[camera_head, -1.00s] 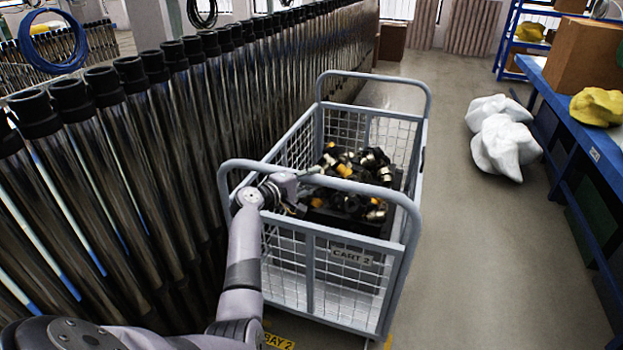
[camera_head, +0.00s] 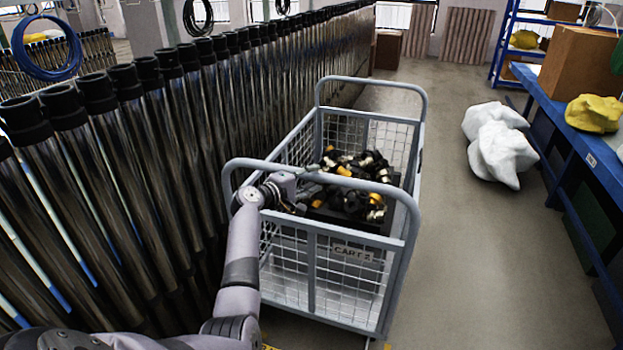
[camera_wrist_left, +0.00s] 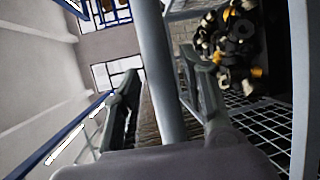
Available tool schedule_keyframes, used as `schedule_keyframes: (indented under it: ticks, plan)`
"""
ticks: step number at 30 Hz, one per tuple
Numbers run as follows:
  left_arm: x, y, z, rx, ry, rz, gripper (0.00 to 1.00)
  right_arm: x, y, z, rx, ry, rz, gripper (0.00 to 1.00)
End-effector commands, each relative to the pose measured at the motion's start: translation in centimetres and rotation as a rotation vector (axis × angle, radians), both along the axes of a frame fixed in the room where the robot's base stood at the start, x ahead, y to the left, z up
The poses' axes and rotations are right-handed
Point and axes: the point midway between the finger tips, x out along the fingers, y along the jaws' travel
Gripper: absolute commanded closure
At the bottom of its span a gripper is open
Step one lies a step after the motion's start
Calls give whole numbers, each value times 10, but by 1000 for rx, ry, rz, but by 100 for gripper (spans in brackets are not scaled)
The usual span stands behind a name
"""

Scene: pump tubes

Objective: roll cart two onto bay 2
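Cart two (camera_head: 312,229) is a grey wire-mesh cart with a raised handle at each end and a "CART 2" plate. Its wheels are hidden. My left gripper (camera_head: 290,190) is at the near handle's left part. My right gripper is out of view.
A dark box of black, silver and orange fittings (camera_head: 350,190) sits in the cart. A long row of upright metal tubes (camera_head: 150,170) stands close on the left.

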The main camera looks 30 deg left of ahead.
Motion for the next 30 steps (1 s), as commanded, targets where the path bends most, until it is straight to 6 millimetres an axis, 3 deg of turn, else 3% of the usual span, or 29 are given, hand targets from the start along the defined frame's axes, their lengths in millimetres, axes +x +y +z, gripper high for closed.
schedule_keyframes:
  ticks: [4,14,30]
  plan:
    - [0,0,0,0,0,0,55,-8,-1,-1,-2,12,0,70]
    - [-9,2,1,1,0,0,55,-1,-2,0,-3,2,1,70]
    - [-103,18,16,2,4,1,55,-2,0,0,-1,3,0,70]
